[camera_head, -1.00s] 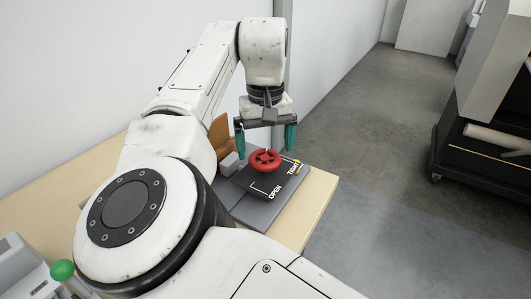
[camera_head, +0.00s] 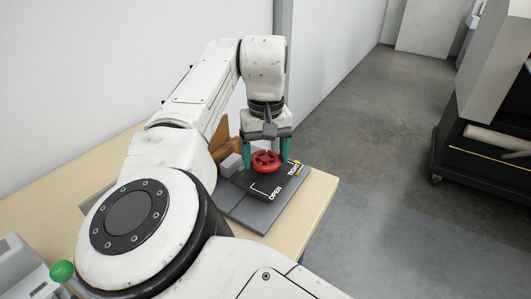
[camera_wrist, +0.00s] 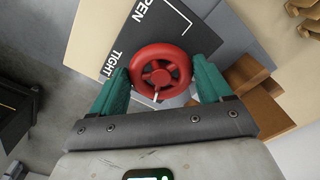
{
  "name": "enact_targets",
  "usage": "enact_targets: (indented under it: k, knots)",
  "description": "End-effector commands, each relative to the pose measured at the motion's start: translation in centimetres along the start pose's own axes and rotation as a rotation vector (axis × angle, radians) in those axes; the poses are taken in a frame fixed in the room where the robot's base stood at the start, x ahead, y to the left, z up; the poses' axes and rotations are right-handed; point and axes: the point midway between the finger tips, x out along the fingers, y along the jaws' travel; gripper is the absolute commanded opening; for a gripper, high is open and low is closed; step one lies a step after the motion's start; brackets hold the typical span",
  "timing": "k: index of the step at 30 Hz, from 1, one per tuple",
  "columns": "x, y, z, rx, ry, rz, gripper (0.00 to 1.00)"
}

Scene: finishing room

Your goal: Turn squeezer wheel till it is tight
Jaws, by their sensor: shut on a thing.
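The squeezer wheel (camera_head: 266,161) is red, round and spoked. It sits on a dark plate (camera_head: 262,188) with white OPEN and TIGHT lettering and a yellow mark near TIGHT. My gripper (camera_head: 266,157) points down over the wheel, with one teal finger on each side of it. In the wrist view the wheel (camera_wrist: 160,70) lies between the two fingers (camera_wrist: 160,78), and the gripper is shut on its rim. A pale pointer on the wheel points toward the gripper in the wrist view.
The plate lies on a grey base (camera_head: 262,217) on a light wooden bench (camera_head: 318,200). Brown wooden pieces (camera_head: 221,137) and a grey block (camera_head: 231,164) stand close behind the wheel. A green ball knob (camera_head: 62,271) is at lower left. Open floor lies to the right.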

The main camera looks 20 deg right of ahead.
Motion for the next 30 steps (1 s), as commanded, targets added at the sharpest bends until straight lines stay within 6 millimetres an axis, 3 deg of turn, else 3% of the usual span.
enact_targets:
  k: [4, 11, 22, 30]
  knots:
    - [-0.03, 0.03, 0.00, 0.001, 0.000, 0.001, 0.48]
    - [-0.53, 0.09, 0.01, 0.062, -0.001, 0.005, 0.48]
    - [-0.39, -0.12, -0.04, 0.316, 0.000, 0.004, 0.48]
    - [-0.03, -0.22, -0.08, 0.359, 0.001, 0.000, 0.48]
